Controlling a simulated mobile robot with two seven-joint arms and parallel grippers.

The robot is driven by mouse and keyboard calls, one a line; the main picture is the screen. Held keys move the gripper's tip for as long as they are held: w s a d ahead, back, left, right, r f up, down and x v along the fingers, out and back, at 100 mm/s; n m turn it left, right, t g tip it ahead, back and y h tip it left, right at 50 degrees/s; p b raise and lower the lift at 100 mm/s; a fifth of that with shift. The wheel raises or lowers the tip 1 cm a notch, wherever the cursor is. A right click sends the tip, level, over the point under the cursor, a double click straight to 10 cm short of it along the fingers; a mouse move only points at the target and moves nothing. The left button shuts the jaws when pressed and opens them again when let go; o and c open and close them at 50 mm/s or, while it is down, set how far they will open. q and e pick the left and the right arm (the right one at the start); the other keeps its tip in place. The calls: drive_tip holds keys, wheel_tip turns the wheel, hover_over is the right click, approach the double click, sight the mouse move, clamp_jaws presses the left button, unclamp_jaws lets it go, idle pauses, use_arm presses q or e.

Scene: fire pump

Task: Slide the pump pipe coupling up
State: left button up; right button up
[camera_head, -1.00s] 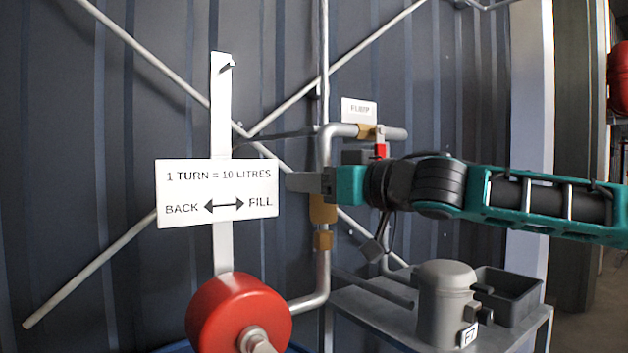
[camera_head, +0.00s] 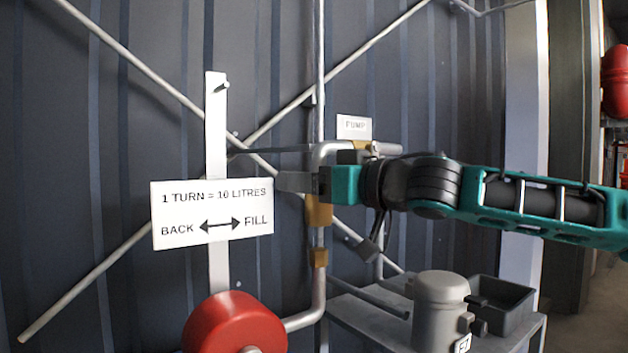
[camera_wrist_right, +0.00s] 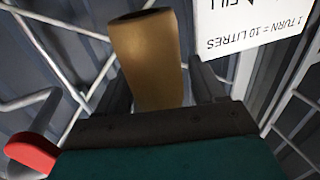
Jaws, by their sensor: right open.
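The pump pipe coupling (camera_head: 318,210) is a brass-coloured sleeve on the upright grey pipe. My right gripper is open. My left gripper is in neither view.
A white sign (camera_head: 213,213) on a flat post stands left of the gripper, close to its fingertips. A red wheel (camera_head: 235,325) is below. A PUMP sign (camera_head: 354,127) and pipe bend are behind my arm. A grey bench (camera_head: 375,325) holds a canister (camera_head: 440,305) and a bin (camera_head: 505,305).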

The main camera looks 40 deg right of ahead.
drive_tip(key=shift+s, duration=0.1)
drive_tip(key=shift+s, duration=0.25)
drive_tip(key=s+d, duration=0.2)
drive_tip(key=s, duration=1)
drive_tip(key=shift+p, duration=0.45)
